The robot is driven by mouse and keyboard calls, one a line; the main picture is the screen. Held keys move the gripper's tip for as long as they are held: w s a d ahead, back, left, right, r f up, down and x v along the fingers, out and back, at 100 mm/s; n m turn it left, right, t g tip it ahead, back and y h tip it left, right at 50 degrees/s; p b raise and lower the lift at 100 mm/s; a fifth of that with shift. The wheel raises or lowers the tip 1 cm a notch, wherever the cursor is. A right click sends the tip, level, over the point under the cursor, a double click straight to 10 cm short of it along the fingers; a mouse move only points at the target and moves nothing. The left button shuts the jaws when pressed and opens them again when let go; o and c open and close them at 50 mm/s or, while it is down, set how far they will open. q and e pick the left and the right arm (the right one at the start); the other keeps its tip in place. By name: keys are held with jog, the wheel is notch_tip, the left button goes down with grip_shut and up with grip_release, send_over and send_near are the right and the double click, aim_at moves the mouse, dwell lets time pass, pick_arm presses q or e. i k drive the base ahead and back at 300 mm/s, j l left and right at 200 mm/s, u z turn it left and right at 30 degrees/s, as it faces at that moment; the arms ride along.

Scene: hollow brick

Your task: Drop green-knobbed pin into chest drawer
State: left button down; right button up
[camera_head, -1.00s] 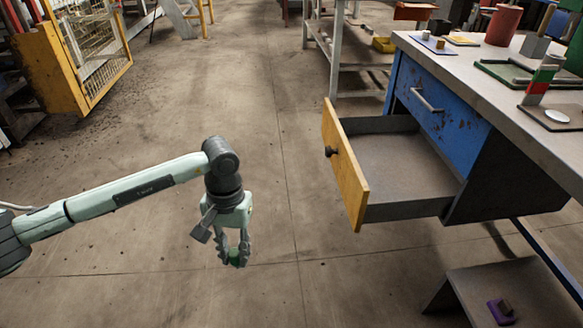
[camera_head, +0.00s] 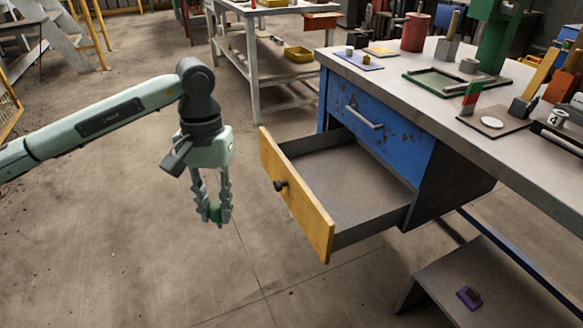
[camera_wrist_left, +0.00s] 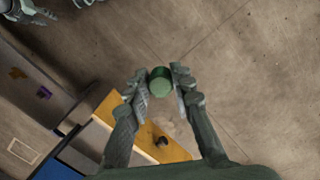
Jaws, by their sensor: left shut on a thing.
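My left gripper (camera_head: 214,211) is shut on the green-knobbed pin (camera_head: 215,212). Only its green knob shows between the fingertips, and the rest of the pin is hidden. In the left wrist view the round green knob (camera_wrist_left: 160,81) sits between the fingers of my left gripper (camera_wrist_left: 161,84). The chest drawer (camera_head: 345,185) is pulled open, grey inside, with a yellow front (camera_head: 296,205) and a dark knob. It looks empty. The gripper hangs to the left of the drawer front, over the floor, not above the drawer. My right gripper is not in the head view.
The blue chest (camera_head: 375,130) stands under a grey workbench top (camera_head: 440,95) holding a red can (camera_head: 415,32), a green frame and other parts. A low step (camera_head: 490,285) with a purple item (camera_head: 469,297) is at lower right. Open floor lies around the arm.

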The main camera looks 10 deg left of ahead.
aim_at(327, 188)
jog(key=i+j+z, duration=0.15)
jog(key=j+z, duration=0.7)
jog(key=j, duration=0.25)
jog(key=j+z, duration=0.45)
jog(key=j, duration=0.15)
jog(key=i+j+z, duration=0.15)
jog(key=j+z, duration=0.5)
jog(key=j, duration=0.25)
jog(key=i+j+z, duration=0.25)
jog(key=j+z, duration=0.25)
